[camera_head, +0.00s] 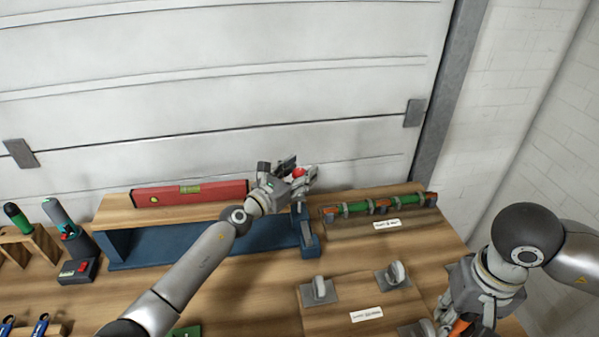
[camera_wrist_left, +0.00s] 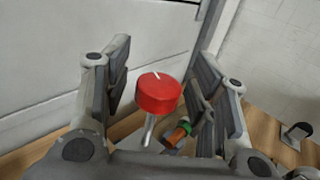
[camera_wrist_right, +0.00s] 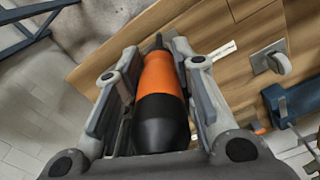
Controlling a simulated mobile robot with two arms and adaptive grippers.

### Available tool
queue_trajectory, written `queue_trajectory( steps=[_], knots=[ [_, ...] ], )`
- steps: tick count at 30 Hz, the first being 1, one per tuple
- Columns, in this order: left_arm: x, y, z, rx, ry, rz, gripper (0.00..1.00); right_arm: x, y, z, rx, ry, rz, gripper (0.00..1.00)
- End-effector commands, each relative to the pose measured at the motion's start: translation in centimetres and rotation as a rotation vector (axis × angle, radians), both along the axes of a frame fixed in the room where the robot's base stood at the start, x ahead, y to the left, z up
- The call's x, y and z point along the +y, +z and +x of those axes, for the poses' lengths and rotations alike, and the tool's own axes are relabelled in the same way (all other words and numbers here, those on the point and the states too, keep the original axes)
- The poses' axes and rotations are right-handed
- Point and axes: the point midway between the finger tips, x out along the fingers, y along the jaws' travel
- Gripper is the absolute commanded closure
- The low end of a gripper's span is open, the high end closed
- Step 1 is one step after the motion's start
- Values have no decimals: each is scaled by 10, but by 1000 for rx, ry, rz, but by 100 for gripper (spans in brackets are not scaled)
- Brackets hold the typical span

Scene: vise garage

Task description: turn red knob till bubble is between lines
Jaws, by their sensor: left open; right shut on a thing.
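The red knob (camera_head: 298,173) is at the right end of the blue stand, partly hidden by my left gripper (camera_head: 303,168). In the left wrist view the knob (camera_wrist_left: 159,96) sits between the open fingers, on a metal rod, with a white mark on top and visible gaps on both sides. The red spirit level (camera_head: 215,194) lies on the wooden board atop the stand. Its yellow-green vial (camera_head: 190,188) is too small to make out the bubble or lines. My right gripper (camera_wrist_right: 155,55) is shut on an orange-and-black handle (camera_wrist_right: 160,95).
A rack (camera_head: 380,225) holding a green-and-orange tool (camera_head: 375,207) stands right of the blue stand (camera_head: 165,246). A wooden board with grey holders (camera_head: 320,290) is in front. Tools in holders stand at the left. The garage door is close behind.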

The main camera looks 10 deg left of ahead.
Motion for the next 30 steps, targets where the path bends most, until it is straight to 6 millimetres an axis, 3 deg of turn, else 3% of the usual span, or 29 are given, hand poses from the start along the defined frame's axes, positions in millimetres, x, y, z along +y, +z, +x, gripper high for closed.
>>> queue_trajectory(
  steps=[5, 15, 30],
  knots=[
    [0, 0, 0, 0, 0, 0, 48, 0, 0, 0, 0, 0, 0, 99],
    [0, 0, 0, -1, 0, 0, 92, 0, 0, 0, 0, 0, 0, 99],
    [-1, 3, -1, 1, 46, -3, 94, 0, 17, 0, 0, 0, 0, 99]
  ],
)
